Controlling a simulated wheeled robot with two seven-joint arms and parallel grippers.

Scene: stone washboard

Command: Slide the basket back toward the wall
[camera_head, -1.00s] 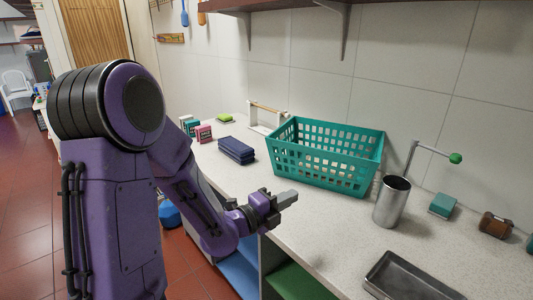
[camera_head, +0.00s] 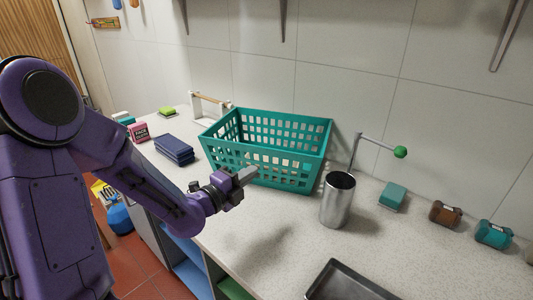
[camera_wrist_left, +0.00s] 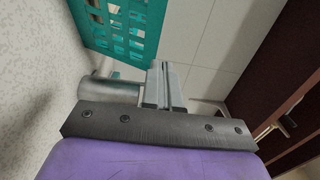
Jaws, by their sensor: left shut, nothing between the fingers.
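The teal basket (camera_head: 262,170) with open-grid sides stands on the pale countertop (camera_head: 260,235), close to the tiled wall (camera_head: 350,85). It also shows at the top of the left wrist view (camera_wrist_left: 125,28). My left gripper (camera_head: 247,176) is shut and empty. In the head view it is in front of the basket's near side and overlaps its lower edge; I cannot tell whether it touches. In the left wrist view the shut fingers (camera_wrist_left: 161,75) point toward the basket. My right gripper is not in view.
A metal cup (camera_head: 337,200) stands right of the basket, with a green-knobbed metal rod (camera_head: 378,143) behind it. A dark tray (camera_head: 345,283) lies at the front.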

